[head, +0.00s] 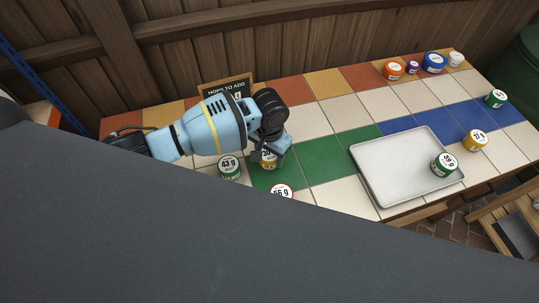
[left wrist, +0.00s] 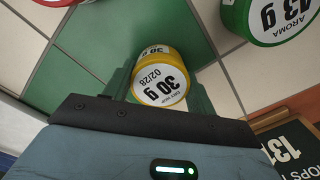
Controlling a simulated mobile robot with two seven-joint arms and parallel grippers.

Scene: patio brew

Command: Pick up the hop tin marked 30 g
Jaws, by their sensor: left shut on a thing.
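The hop tin marked 30 g (left wrist: 159,88) is yellow with a white label. In the left wrist view it sits between the fingers of my left gripper (left wrist: 160,80), which are shut on it. In the head view the tin (head: 268,163) shows only in part beneath my left gripper (head: 267,157), over the green tiles. I cannot tell whether it touches the table. A green tin marked 43 g (head: 229,167) stands just left of it. A red-rimmed tin (head: 281,192), seemingly 56 g, is nearer me, partly hidden by my dark body part. My right gripper is not in view.
A metal tray (head: 380,180) on the right holds a green tin (head: 444,164). A yellow 27 g tin (head: 475,141) and another green tin (head: 495,98) stand beyond it. Several coloured tins stand at the back right. A chalkboard (head: 226,87) is behind my left gripper.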

